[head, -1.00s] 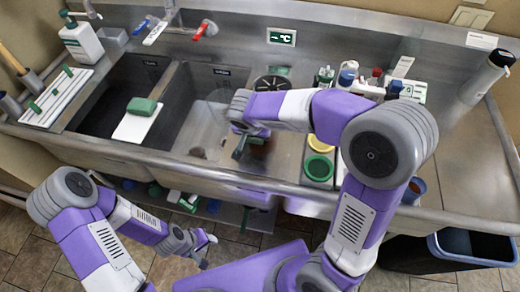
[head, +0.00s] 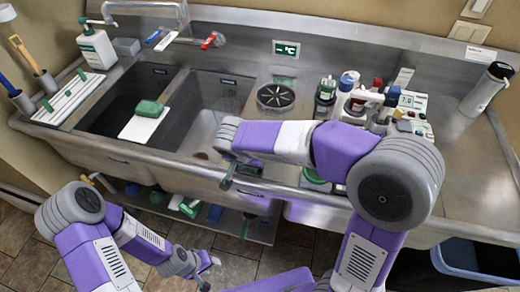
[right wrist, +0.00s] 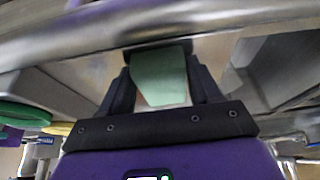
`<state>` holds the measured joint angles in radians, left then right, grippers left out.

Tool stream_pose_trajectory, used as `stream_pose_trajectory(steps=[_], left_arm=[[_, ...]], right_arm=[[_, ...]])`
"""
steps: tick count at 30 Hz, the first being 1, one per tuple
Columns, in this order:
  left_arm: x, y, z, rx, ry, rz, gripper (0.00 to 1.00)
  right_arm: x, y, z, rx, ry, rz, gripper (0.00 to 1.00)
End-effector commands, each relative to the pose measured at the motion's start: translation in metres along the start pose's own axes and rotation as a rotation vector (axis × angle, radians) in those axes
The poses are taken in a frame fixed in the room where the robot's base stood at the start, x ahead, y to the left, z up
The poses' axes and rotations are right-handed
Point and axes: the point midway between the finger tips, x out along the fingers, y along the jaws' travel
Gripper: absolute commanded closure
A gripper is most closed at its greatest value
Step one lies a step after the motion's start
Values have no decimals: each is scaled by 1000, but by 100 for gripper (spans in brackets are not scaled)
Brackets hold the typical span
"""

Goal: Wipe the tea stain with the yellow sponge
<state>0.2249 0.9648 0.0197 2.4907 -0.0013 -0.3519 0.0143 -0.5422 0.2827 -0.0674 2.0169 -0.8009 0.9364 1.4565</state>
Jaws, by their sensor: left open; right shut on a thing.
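My right gripper (right wrist: 161,88) is shut on a pale green flat block (right wrist: 159,74), seen between its fingers in the right wrist view. In the head view the right gripper (head: 232,176) hangs over the sink unit's front edge, its held block hard to make out. No yellow sponge can be made out for certain. The tea stain is not visible now; my right arm covers part of the counter. My left gripper (head: 207,266) is open and empty, low in front of the unit.
A round black drain grille (head: 276,96) lies on the counter. Several bottles (head: 348,82) crowd the back right. A green disc (head: 315,176) is partly behind my right arm. A blue bin (head: 474,262) stands at lower right.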

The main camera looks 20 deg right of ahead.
Motion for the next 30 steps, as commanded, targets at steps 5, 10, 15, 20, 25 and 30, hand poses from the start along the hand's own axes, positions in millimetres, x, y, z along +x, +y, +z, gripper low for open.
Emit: stream_pose_trajectory(steps=[5,10,15,20,25,30], left_arm=[[-14,5,0,0,1,0,57],[-24,9,1,0,1,0,57],[-33,12,1,0,1,0,57],[-42,16,2,0,1,0,57],[-46,18,2,0,0,0,57],[-46,17,2,0,0,0,57]], right_arm=[[-27,0,-10,-2,-2,-1,62],[-41,-1,-16,-5,-2,-2,62],[-55,-3,-22,-8,-2,-3,62],[-68,-4,-27,-10,-1,-4,62],[-76,-4,-30,-11,-2,-5,62],[-75,-4,-30,-12,-2,-5,62]])
